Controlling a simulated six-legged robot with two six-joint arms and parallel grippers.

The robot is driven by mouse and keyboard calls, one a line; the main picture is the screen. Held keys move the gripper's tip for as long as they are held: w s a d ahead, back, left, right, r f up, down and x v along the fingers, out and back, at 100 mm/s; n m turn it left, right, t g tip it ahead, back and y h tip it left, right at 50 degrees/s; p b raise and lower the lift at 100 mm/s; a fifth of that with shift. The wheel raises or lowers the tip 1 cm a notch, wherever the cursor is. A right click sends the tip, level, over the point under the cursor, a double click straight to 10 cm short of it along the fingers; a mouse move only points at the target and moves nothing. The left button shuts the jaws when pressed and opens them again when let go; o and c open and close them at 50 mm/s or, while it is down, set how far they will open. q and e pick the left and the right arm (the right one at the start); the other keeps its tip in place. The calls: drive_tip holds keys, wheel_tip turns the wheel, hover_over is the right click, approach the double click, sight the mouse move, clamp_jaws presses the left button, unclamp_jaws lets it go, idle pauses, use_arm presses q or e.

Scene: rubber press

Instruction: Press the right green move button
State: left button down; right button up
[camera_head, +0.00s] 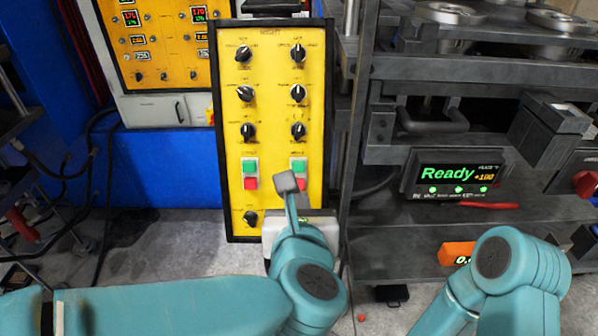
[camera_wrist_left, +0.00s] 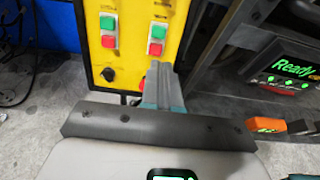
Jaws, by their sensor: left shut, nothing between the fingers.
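The right green move button (camera_head: 299,164) is on the yellow control panel (camera_head: 272,110), above a red button (camera_head: 300,183). The same green button shows in the left wrist view (camera_wrist_left: 157,31), above its red button (camera_wrist_left: 155,48). My left gripper (camera_head: 286,182) is shut and empty, its tip pointing up just below and left of the right green button in the head view. It partly covers the red button's left edge there. In the left wrist view the shut fingers (camera_wrist_left: 160,72) lie below the right red button. Contact with the panel cannot be told. My right gripper is not in view.
A left green button (camera_head: 249,165) and left red button (camera_head: 250,183) sit beside the right pair. Black knobs (camera_head: 246,93) fill the panel above, with one below. The grey press (camera_head: 470,130) with its "Ready" display (camera_head: 455,178) stands close on the right.

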sight(299, 168)
use_arm(q)
drive_tip(key=p+x, duration=0.1)
drive_tip(key=x, duration=0.5)
drive_tip(key=p+x, duration=0.1)
drive_tip(key=x, duration=0.6)
drive_tip(key=shift+a, duration=0.2)
drive_tip(key=shift+w+f+p, duration=0.15)
drive_tip(key=shift+w+p, duration=0.15)
drive_tip(key=shift+w, duration=0.1)
